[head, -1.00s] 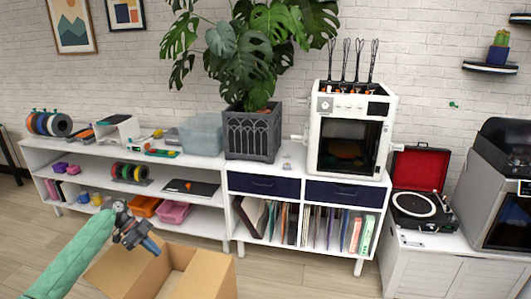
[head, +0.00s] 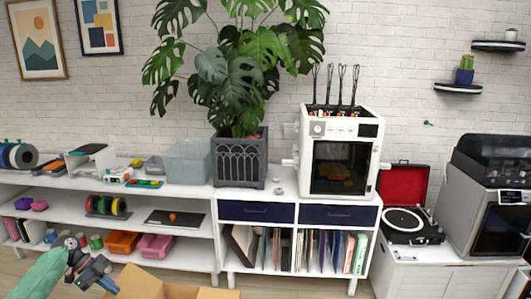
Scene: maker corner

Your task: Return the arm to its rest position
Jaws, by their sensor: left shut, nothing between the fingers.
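My left gripper (head: 106,279) shows at the lower left of the head view, at the end of my green-sleeved arm. It is shut and empty. It is in front of the low white shelf (head: 180,253) and just left of an open cardboard box (head: 140,282), whose flaps show at the bottom edge. My right gripper is not in view.
A white 3D printer (head: 345,150) and a plant in a dark pot (head: 240,160) stand on the cabinet. A record player (head: 408,222) and a large grey machine (head: 485,215) stand at the right. Open floor (head: 290,288) shows below the cabinet.

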